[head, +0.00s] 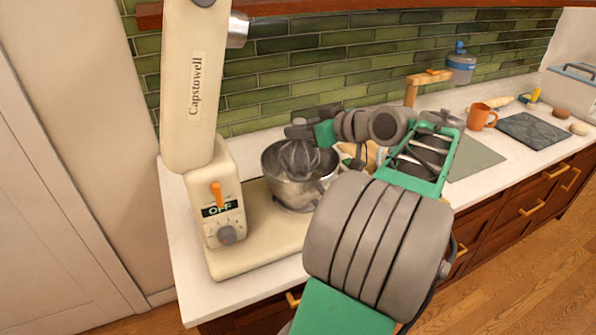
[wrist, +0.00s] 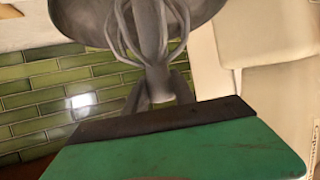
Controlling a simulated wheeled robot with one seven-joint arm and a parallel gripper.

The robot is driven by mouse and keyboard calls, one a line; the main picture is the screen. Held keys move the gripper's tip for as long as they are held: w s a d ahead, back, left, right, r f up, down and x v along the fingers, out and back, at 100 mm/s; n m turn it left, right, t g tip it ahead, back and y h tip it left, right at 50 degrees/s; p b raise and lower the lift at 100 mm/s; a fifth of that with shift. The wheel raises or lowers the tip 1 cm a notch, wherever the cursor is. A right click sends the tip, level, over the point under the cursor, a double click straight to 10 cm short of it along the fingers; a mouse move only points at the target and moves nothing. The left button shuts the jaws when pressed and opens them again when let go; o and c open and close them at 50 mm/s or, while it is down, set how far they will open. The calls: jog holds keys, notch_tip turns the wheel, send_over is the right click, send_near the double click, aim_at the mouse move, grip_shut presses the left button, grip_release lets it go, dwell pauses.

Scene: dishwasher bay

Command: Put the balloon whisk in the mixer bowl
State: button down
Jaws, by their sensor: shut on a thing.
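The grey balloon whisk (head: 299,160) hangs wires down at the bowl's opening in the head view. Its top end is between the fingers of my gripper (head: 301,130), which is shut on it. The steel mixer bowl (head: 292,192) stands on the mixer base, and the whisk's lower wires overlap its inside. I cannot tell whether they touch the bowl. In the wrist view the whisk (wrist: 150,35) extends from my gripper (wrist: 160,95) towards the grey bowl (wrist: 85,22) at the top of the picture.
The cream stand mixer (head: 190,100) has its head tilted up, left of the bowl. Its switch reads OFF. A sink mat (head: 475,160), an orange mug (head: 480,117) and a dark slate board (head: 535,130) lie to the right on the white counter. A green tiled wall (head: 320,65) stands behind.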

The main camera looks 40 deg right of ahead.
aim_at(300, 152)
notch_tip(300, 152, down, 6)
jog(key=shift+f, duration=0.25)
jog(key=shift+f, duration=0.2)
jog(key=c, duration=1.1)
grip_release()
jog(key=shift+r, duration=0.1)
jog(key=shift+o, duration=0.2)
